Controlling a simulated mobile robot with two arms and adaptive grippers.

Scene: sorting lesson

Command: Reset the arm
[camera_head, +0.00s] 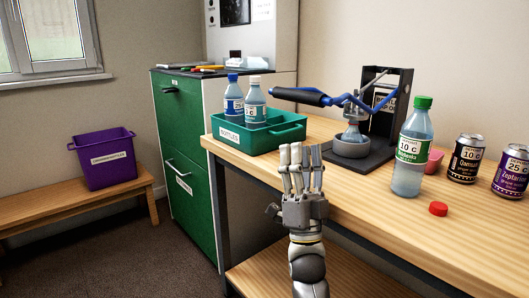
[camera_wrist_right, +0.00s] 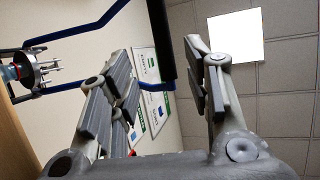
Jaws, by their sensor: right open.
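My right gripper (camera_head: 301,165) is open and empty, fingers pointing up, in front of the table's front edge and the green tray in the head view. Its spread fingers also show in the right wrist view (camera_wrist_right: 165,90), with nothing between them. My left gripper is not in view.
A wooden table (camera_head: 460,235) holds a green tray (camera_head: 292,133) with two bottles, a blue-handled press (camera_head: 376,140), a green-capped bottle (camera_head: 409,160), a red cap (camera_head: 438,209) and dark cans (camera_head: 466,158). A purple bin (camera_head: 105,168) stands on a bench (camera_head: 70,208) at left.

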